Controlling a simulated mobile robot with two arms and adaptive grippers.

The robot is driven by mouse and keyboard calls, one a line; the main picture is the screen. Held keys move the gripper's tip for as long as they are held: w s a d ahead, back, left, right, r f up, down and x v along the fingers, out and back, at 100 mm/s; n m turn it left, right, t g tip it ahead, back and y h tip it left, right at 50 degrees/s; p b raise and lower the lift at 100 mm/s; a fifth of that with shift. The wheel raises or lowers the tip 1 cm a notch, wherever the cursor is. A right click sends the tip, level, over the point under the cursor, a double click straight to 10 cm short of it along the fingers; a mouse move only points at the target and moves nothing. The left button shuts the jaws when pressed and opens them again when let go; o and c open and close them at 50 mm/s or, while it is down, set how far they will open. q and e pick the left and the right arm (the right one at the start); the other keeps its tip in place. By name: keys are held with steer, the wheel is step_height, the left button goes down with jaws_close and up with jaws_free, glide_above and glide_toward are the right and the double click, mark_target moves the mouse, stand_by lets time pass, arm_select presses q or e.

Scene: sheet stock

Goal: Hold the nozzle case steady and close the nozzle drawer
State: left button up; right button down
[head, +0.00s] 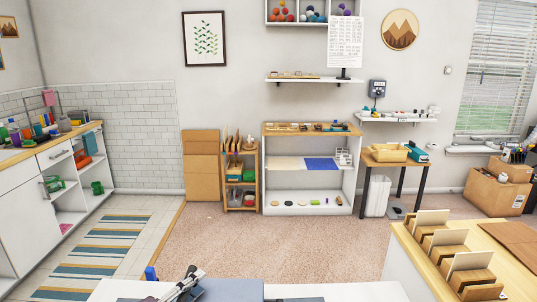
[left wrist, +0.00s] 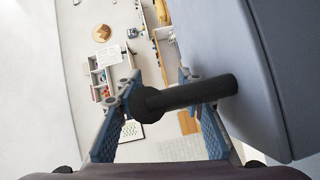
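I cannot make out the nozzle case or its drawer for certain in either view. My left gripper (head: 188,281) shows at the bottom edge of the head view, over a white surface and beside a grey-blue block-like part. In the left wrist view its two blue-padded fingers (left wrist: 158,80) stand apart. A black rod with a rounded end crosses the picture between them. I cannot tell whether it is part of me or whether the fingers touch it. My right gripper is not in view.
A white shelf unit (head: 307,190) stands against the back wall, with a small wooden table (head: 385,160) to its right. A counter with slotted wooden blocks (head: 468,270) is at the lower right. White cabinets (head: 30,215) line the left. The carpet (head: 285,245) between is clear.

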arm_select(q)
steer(key=v, duration=1)
steer(key=shift+s+a, duration=0.1)
steer(key=shift+s, duration=0.1)
steer(key=o, duration=0.5)
steer(key=shift+c, duration=0.2)
arm_select(e)
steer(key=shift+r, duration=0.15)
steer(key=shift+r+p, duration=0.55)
steer(key=shift+p, duration=0.15)
arm_select(q)
steer(key=f+p+v, duration=0.1)
steer(key=p+v, duration=0.4)
steer(key=v, duration=0.3)
steer(key=shift+r, duration=0.45)
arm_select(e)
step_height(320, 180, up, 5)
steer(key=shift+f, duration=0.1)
